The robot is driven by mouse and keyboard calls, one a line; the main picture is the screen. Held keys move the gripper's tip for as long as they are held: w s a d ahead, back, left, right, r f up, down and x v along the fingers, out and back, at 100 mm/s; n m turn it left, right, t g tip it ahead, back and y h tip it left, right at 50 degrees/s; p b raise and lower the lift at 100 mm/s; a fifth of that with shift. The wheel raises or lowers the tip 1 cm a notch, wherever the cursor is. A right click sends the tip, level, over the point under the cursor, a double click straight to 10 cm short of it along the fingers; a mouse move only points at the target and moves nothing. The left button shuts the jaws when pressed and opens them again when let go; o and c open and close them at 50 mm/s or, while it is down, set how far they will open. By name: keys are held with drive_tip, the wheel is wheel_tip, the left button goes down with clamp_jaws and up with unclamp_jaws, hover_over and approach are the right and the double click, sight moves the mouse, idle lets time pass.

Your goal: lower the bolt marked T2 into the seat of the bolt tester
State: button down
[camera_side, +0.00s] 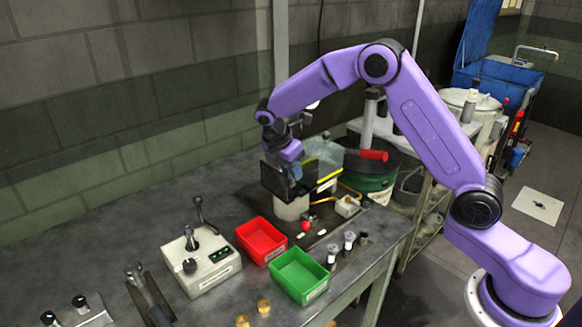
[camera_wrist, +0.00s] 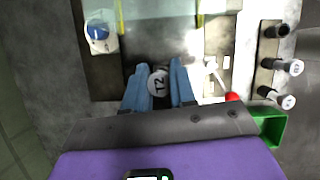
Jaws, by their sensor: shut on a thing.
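My gripper (camera_side: 296,171) is at the machine at the back of the bench, beside its dark plate and clear guard. In the side view the bolt cannot be made out.
A red bin (camera_side: 261,241) and a green bin (camera_side: 299,275) stand between the tester and a rack with white-capped bolts (camera_side: 349,240). A red knob (camera_side: 306,226) is in front of the machine. Brass pieces (camera_side: 263,306) lie near the front edge. The bench's back left is clear.

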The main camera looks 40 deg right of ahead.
drive_tip(key=shift+f, duration=0.55)
drive_tip(key=c, duration=0.8)
unclamp_jaws()
drive_tip(key=shift+c, duration=0.2)
drive_tip(key=v, duration=1.7)
drive_tip(key=shift+a+r, duration=0.15)
drive_tip(key=shift+r, duration=0.05)
drive_tip(key=shift+s, duration=0.1)
drive_tip(key=s+a+f+m+y, duration=0.1)
drive_tip(key=s, duration=0.8)
drive_tip(key=s+a+f+m+y, duration=0.1)
drive_tip(key=s+a+m+y, duration=0.1)
drive_tip(key=s, duration=0.7)
drive_tip(key=s+d+f+m+y, duration=0.1)
drive_tip(key=s+d+f, duration=0.2)
drive_tip(key=s, duration=0.7)
drive_tip(key=s+d+f+m, duration=0.2)
drive_tip(key=s+d+f, duration=0.1)
drive_tip(key=s, duration=0.7)
drive_tip(key=shift+s+d+f+m+y, duration=0.2)
drive_tip(key=shift+d+m+y, duration=0.15)
drive_tip(key=shift+d, duration=0.35)
